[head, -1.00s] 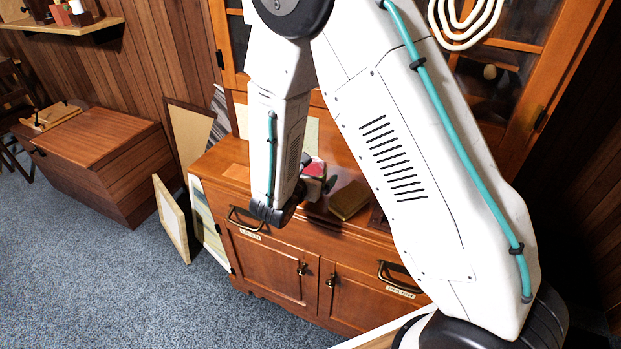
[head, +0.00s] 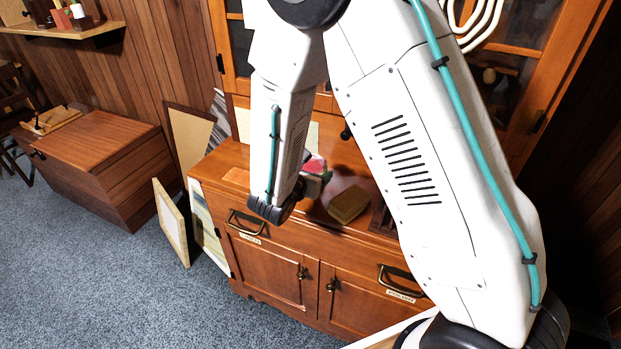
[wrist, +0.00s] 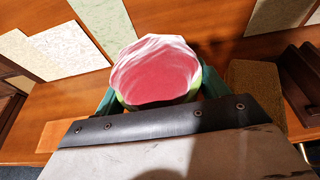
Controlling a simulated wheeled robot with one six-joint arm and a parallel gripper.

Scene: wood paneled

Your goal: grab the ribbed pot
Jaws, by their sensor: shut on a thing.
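The ribbed pot (wrist: 155,75) shows in the wrist view with a pink inside and a pale, wavy, green-tinged wall, its mouth facing the camera. My gripper (wrist: 158,92) has its teal fingers on either side of it, shut on the pot. In the head view the pot (head: 315,164) is a small red and pale patch above the wooden cabinet top, partly hidden by my wrist. My gripper (head: 314,183) is mostly hidden there too. I cannot tell whether the pot's base touches the cabinet top.
A brown-olive box (head: 348,204) lies on the cabinet (head: 270,272) just right of the pot; it also shows in the wrist view (wrist: 257,85). Flat papers or boards (wrist: 85,45) lie beyond the pot. Picture frames (head: 172,222) lean at the cabinet's left side. Open carpet (head: 100,285) lies left.

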